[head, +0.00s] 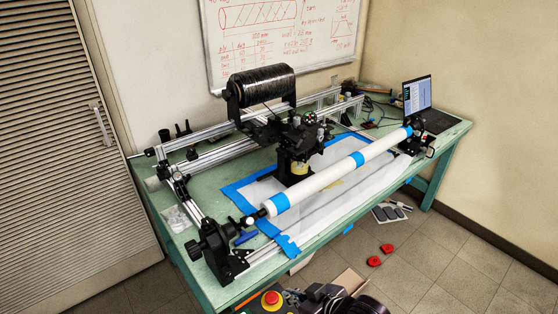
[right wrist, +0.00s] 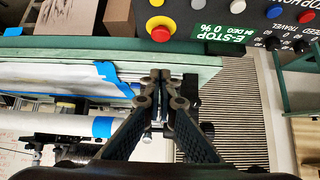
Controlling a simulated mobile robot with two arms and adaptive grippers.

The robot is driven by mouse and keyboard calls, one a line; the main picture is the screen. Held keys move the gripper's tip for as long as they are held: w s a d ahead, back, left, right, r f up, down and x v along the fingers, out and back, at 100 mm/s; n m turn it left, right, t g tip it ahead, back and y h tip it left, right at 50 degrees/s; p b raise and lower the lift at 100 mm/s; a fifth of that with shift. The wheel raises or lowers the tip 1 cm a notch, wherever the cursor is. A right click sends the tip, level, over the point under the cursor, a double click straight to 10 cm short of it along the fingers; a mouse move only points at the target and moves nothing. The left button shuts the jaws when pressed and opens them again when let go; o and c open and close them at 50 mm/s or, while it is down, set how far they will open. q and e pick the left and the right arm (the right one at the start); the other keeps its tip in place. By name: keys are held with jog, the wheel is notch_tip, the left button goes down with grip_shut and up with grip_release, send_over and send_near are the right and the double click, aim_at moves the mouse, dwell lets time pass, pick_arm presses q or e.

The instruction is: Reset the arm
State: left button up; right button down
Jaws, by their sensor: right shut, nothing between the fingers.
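My right gripper (head: 302,294) is at the bottom edge of the head view, in front of the table's front edge and just right of the control box. In the right wrist view its two dark fingers (right wrist: 160,76) meet at the tips, shut with nothing between them. The control box's red emergency-stop button (head: 271,298) sits beside the gripper, apart from it. That button also shows above the fingertips in the right wrist view (right wrist: 160,30). My left gripper is not in view.
The green table (head: 190,237) carries a winding rig with a black tow spool (head: 262,86) and a long white tube (head: 320,180) with blue bands. A laptop (head: 418,96) stands at the right end. Two red objects (head: 387,248) lie on the tiled floor.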

jog(key=s+d+f+m+g+h, duration=0.2)
jog(key=s+d+m+h, duration=0.1)
jog(key=s+d, duration=0.6)
jog(key=s+d+f+m+g+h, duration=0.1)
jog(key=s+d+m+g+h, duration=0.1)
jog(key=s+d, duration=0.7)
jog(key=s+a+f+g+b, duration=0.1)
jog(key=s+f, duration=0.1)
jog(key=f, duration=1.1)
jog(key=s+a+f, duration=0.2)
jog(key=f, duration=1.1)
jog(key=s+d+f+g+b, duration=0.1)
jog(key=s+d+f, duration=0.2)
jog(key=s+f, duration=1.4)
jog(key=shift+s+d+f+g+b, duration=0.2)
jog(key=shift+f+g+b, duration=0.15)
jog(key=shift+f, duration=0.45)
